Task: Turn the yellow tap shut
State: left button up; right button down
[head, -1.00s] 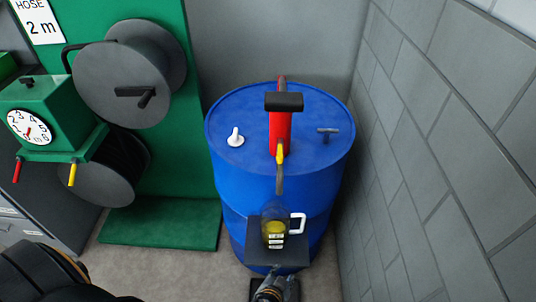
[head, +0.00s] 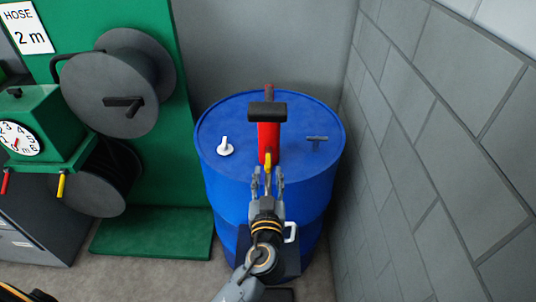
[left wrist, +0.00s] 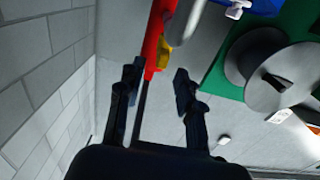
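The yellow tap (head: 268,161) sits on the front of the red pump (head: 268,138), which stands on the blue drum (head: 217,172). My left gripper (head: 268,178) is open in front of the tap, fingers pointing at it. In the left wrist view the yellow tap (left wrist: 163,56) shows just beyond and between the two spread fingertips (left wrist: 158,75), beside the red pump body (left wrist: 152,40). I see no clear contact between fingers and tap. My right gripper is not in view.
A green hose-reel stand (head: 150,232) is left; a block wall (head: 430,150) is right.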

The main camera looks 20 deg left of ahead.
aim_at(268, 164)
pick_arm(q)
jog(key=p+x, duration=0.1)
jog(key=x, duration=0.3)
jog(key=shift+w+a+r, duration=0.1)
jog(key=shift+w, duration=0.25)
jog(key=shift+w+a, duration=0.2)
jog(key=shift+w, duration=0.5)
jog(key=shift+c, duration=0.4)
grip_shut()
